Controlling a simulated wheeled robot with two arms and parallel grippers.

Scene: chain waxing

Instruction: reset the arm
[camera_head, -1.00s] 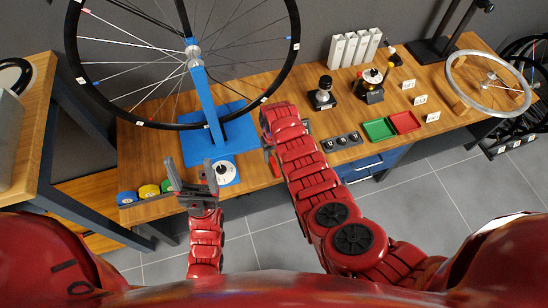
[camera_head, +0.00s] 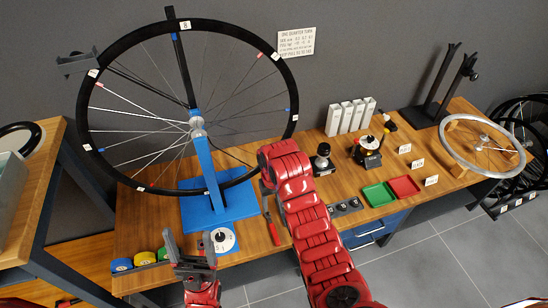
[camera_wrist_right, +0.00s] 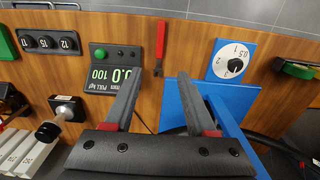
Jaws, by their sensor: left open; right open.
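My left gripper (camera_head: 191,250) is open and empty at the front left of the wooden workbench (camera_head: 145,212), its two grey fingers pointing up. My right arm reaches over the bench in the head view, and its links hide its gripper there. In the right wrist view my right gripper (camera_wrist_right: 158,88) is open with nothing between its fingertips, above the bench. A red-handled tool (camera_wrist_right: 160,45) lies beyond the fingertips. A blue stand (camera_head: 208,175) holds the spoked black-rimmed wheel (camera_head: 110,168) upright.
A white dial (camera_head: 222,240) lies in front of the stand. A display unit (camera_wrist_right: 112,72) lies left of the right fingers. Green (camera_head: 378,194) and red (camera_head: 404,187) trays and a silver wheel rim (camera_head: 450,163) are to the right. Several coloured rolls (camera_head: 145,258) sit front left.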

